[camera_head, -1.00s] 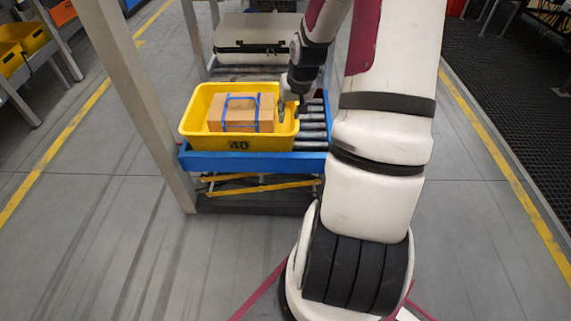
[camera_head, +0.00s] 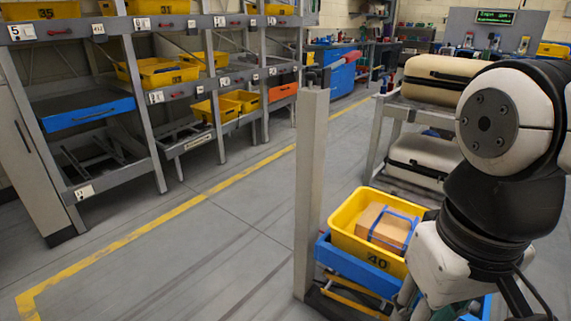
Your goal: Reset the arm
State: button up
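My arm fills the right side of the head view, bent, with its large white and black joint close to the camera. My gripper (camera_head: 408,300) is at the lower end of the arm, in front of the tray's right side and low in the picture. Its fingers are partly hidden and cut by the frame edge, so I cannot tell whether they are open or shut. The yellow tray (camera_head: 345,222), marked 40, sits on the blue-framed roller conveyor (camera_head: 345,267). A cardboard box (camera_head: 382,226) with blue straps lies inside it.
A shelf rack (camera_head: 150,90) with several yellow bins stands at the left. A grey post (camera_head: 311,180) rises beside the conveyor's left end. Suitcases (camera_head: 440,80) lie on a rack behind the tray. The floor (camera_head: 215,235) between rack and post is clear.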

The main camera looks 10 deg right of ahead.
jog(key=s, duration=0.1)
jog(key=s+a, duration=0.1)
jog(key=s, duration=0.1)
jog(key=shift+s+a+n+y, duration=0.1)
jog(key=shift+s+n+y, duration=0.15)
jog(key=shift+n+y, duration=0.05)
dwell(0.5)
notch_tip(320, 180, up, 28)
jog(key=t+p, duration=0.3)
jog(key=p, duration=2.3)
jog(key=shift+d+f+t, duration=0.2)
jog(key=shift+d+t, duration=0.1)
